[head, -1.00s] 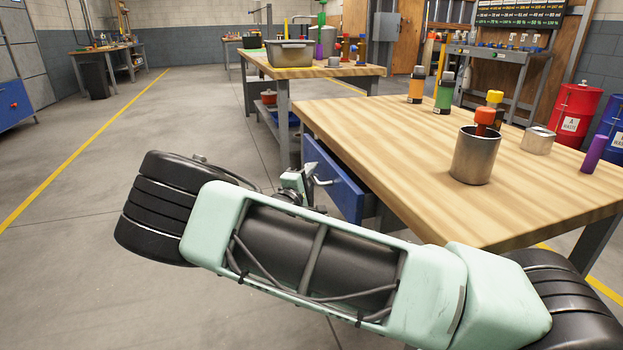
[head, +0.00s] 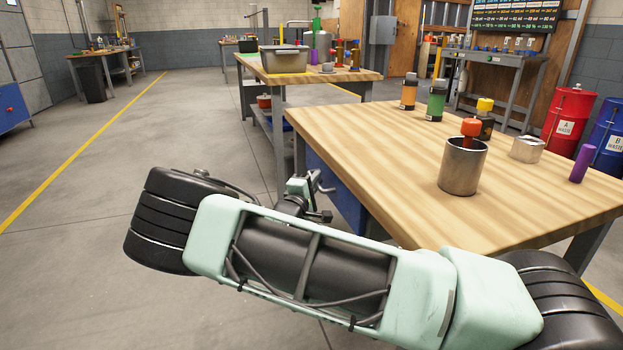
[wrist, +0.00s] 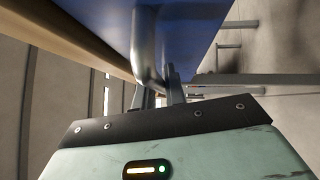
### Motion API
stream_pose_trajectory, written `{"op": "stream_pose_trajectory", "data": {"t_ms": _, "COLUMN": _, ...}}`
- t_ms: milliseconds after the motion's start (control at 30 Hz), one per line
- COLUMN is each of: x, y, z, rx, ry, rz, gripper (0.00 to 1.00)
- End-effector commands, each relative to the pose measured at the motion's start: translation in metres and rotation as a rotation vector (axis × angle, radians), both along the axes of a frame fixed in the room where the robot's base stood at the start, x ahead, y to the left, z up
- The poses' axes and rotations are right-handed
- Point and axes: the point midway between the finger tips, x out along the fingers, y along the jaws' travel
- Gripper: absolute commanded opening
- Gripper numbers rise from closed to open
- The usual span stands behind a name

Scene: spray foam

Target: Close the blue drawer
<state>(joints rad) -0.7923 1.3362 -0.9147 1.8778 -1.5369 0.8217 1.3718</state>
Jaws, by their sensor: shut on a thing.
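The blue drawer (head: 342,193) sits under the near wooden workbench top, and its front looks close under the bench's left edge. I cannot tell whether it is fully flush. Its blue front (wrist: 195,35) fills the upper middle of the wrist view, with the grey bar handle (wrist: 146,50) running down it. My gripper (head: 312,186) is at the drawer front, mostly hidden behind my arm. In the wrist view, my gripper's fingers (wrist: 164,86) are shut on the lower end of the handle.
On the workbench (head: 370,150) stand a metal cup (head: 462,170) with an orange-topped item, several bottles, a small metal tin (head: 527,149) and a purple cylinder (head: 582,164). A second bench (head: 300,78) stands behind. The floor to the left is clear.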

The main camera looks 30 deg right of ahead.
Motion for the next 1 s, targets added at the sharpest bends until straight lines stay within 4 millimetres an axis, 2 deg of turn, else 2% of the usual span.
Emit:
{"op": "stream_pose_trajectory", "data": {"t_ms": 167, "x": -0.002, "y": -0.004, "z": -0.001, "rx": -0.001, "ry": 0.000, "rz": -0.009, "gripper": 0.00}}
{"op": "stream_pose_trajectory", "data": {"t_ms": 200, "x": -0.002, "y": -0.005, "z": -0.001, "rx": -0.001, "ry": 0.000, "rz": -0.010, "gripper": 0.15}}
{"op": "stream_pose_trajectory", "data": {"t_ms": 233, "x": -0.002, "y": -0.005, "z": -0.001, "rx": -0.001, "ry": 0.000, "rz": -0.010, "gripper": 0.22}}
{"op": "stream_pose_trajectory", "data": {"t_ms": 567, "x": -0.004, "y": -0.001, "z": 0.000, "rx": -0.001, "ry": 0.000, "rz": -0.009, "gripper": 0.22}}
{"op": "stream_pose_trajectory", "data": {"t_ms": 767, "x": -0.017, "y": 0.025, "z": -0.003, "rx": -0.001, "ry": 0.002, "rz": -0.004, "gripper": 0.22}}
{"op": "stream_pose_trajectory", "data": {"t_ms": 1000, "x": -0.045, "y": 0.075, "z": -0.009, "rx": -0.001, "ry": 0.001, "rz": -0.002, "gripper": 0.22}}
